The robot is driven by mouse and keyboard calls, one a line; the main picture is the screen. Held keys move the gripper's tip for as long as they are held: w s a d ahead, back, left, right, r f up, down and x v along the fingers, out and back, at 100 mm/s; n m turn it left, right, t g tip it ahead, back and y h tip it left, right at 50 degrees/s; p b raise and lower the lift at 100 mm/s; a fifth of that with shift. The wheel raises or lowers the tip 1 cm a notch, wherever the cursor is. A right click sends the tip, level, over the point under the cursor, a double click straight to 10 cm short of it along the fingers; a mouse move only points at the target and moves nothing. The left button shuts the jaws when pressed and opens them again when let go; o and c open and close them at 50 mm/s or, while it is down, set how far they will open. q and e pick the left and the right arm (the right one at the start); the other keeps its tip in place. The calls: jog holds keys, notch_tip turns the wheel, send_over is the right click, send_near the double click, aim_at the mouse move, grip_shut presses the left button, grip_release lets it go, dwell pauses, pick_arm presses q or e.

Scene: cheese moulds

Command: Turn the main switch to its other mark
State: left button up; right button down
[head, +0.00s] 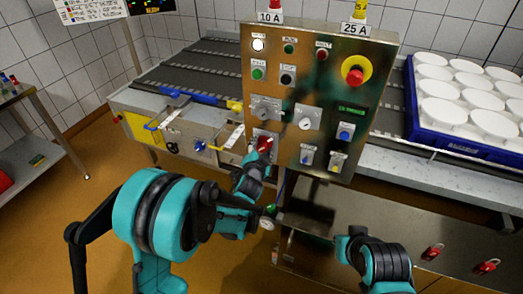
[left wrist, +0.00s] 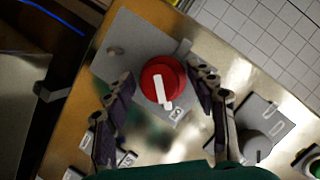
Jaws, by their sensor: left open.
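The main switch is a red round knob with a white bar, seen in the left wrist view (left wrist: 160,73) on a grey plate (left wrist: 134,52). The white bar's end lies close to a small white label. In the head view the red knob (head: 264,143) sits low on the left of the steel control panel (head: 330,75), partly hidden by my gripper. My left gripper (left wrist: 162,88) is open, with its fingers on either side of the knob and visible gaps. It also shows in the head view (head: 259,160).
Nearby on the panel are a grey selector (head: 266,109), blue selector (head: 345,131) and red emergency button (head: 355,71). A conveyor (head: 190,70) runs behind. A blue crate (head: 409,122) of white moulds stands right. My right arm shows low at right, without a clear gripper.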

pick_arm(q)
jog(key=shift+r, duration=0.1)
jog(key=c, duration=1.2)
jog(key=shift+o, duration=0.2)
jog(key=n+g+h, duration=0.1)
jog(key=n, duration=0.2)
jog(key=shift+a+r+h+p, duration=0.1)
jog(key=shift+r+h+p, duration=0.05)
jog(key=shift+h+p, duration=0.2)
jog(key=n+h, duration=0.2)
jog(key=n, duration=0.1)
jog(key=shift+w+g, duration=0.1)
jog(key=shift+g, duration=0.2)
jog(key=n+h, duration=0.2)
jog(key=n, duration=0.1)
jog(key=shift+n+b, duration=0.3)
jog(key=shift+b, duration=0.05)
jog(key=n+h, duration=0.1)
jog(key=n, duration=0.2)
jog(key=shift+h, duration=0.25)
